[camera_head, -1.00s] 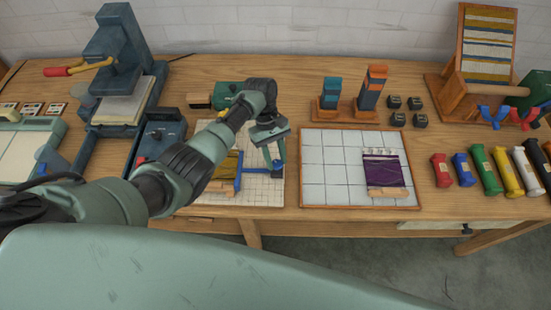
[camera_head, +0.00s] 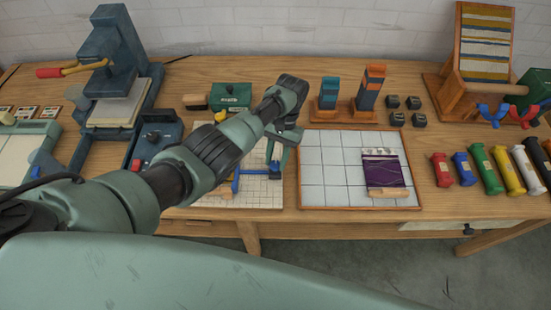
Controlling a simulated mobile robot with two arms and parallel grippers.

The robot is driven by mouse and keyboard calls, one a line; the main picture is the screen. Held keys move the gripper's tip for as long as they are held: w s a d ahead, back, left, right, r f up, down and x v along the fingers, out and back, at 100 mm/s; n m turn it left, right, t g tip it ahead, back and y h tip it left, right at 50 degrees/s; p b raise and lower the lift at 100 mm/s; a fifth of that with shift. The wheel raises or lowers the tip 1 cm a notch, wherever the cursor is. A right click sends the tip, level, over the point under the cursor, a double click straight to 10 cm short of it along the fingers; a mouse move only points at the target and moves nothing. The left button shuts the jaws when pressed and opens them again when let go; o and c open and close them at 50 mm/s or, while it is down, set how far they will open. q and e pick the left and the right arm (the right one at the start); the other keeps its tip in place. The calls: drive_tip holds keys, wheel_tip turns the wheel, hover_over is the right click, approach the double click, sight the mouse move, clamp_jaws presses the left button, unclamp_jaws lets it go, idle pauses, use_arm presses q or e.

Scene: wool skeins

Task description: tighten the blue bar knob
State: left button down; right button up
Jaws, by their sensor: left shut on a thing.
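A blue bar (camera_head: 251,172) lies across the white grid board (camera_head: 262,194), left of the table's middle, partly hidden behind my left arm. Its right end, where the knob is, sits at my fingertips. My left gripper (camera_head: 275,160) reaches down over that end and is shut on the knob. The fingers cover most of the knob, so its exact position cannot be told. My right gripper is not in view.
A tiled board (camera_head: 328,180) with a purple woven swatch (camera_head: 385,172) lies just right of the gripper. A green box (camera_head: 231,96) stands behind. Several coloured rolls (camera_head: 486,170) lie at the right. A dark blue press (camera_head: 122,70) stands left.

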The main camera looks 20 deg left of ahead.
use_arm(q)
drive_tip(key=m, duration=0.2)
drive_tip(key=m+y+p, duration=0.1)
drive_tip(key=shift+d+r+m+t, duration=0.15)
drive_tip(key=shift+r+m+t, duration=0.05)
drive_tip(key=shift+m+t, duration=0.2)
drive_tip(key=shift+d+m+t+y+p, duration=0.15)
drive_tip(key=shift+m+y+p, duration=0.3)
drive_tip(key=shift+m, duration=0.55)
drive_tip(key=shift+a+m+t+y+p, duration=0.1)
drive_tip(key=shift+m+t+y+p, duration=0.15)
drive_tip(key=shift+m+p, duration=0.55)
drive_tip(key=shift+d+f+m, duration=0.1)
drive_tip(key=shift+m, duration=0.3)
drive_tip(key=c, duration=1)
unclamp_jaws()
drive_tip(key=shift+s, duration=0.1)
drive_tip(key=shift+c, duration=0.2)
drive_tip(key=b+v, duration=0.1)
drive_tip(key=v, duration=0.6)
drive_tip(key=shift+d+r, duration=0.2)
drive_tip(key=shift+r, duration=0.1)
